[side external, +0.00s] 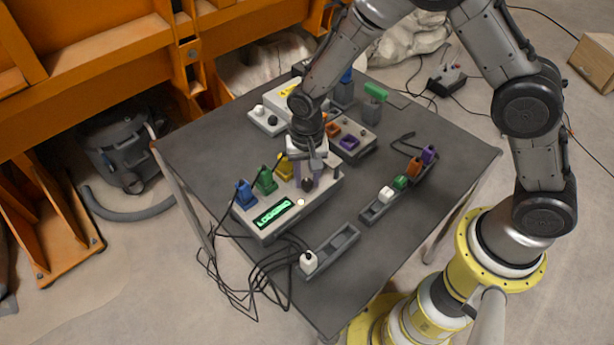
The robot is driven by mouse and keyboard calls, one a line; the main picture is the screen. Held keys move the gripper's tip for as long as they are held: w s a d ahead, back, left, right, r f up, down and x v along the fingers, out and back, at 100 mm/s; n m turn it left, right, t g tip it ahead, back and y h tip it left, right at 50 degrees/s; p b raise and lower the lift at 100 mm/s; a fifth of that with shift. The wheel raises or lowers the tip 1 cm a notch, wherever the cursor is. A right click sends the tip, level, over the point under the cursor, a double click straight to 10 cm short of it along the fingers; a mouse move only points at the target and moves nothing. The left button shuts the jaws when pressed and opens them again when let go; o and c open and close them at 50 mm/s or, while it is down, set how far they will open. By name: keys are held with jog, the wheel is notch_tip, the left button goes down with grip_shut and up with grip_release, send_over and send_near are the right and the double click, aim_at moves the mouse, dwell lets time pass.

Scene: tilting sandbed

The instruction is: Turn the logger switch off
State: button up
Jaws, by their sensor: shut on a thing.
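The logger is a light grey box (262,232) on the dark table, with a green lit display (273,214) that reads "LOGGING". A round pale button or knob (301,202) sits on its top, right of the display. My gripper (308,183) points down over the right part of the box's top. Its fingers are shut on a small dark part there, which looks like the logger switch (307,185). The fingers hide most of that part, so its position cannot be read. Blue (244,192), green (266,181) and yellow (285,168) plugs stand along the box's back edge.
A grey rack (371,213) with white, green, orange and purple plugs lies to the right. Another rack (344,240) with a white plug (308,262) and cables is in front. More boxes with coloured connectors (352,140) stand behind my gripper. The table's right side is mostly clear.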

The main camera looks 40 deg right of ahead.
grip_shut()
jog(key=shift+n, duration=0.3)
jog(key=n, duration=1.1)
jog(key=shift+r, duration=0.1)
dwell(0.4)
jog(key=shift+n, duration=0.3)
jog(key=o, duration=0.9)
grip_release()
jog(key=shift+o, duration=0.2)
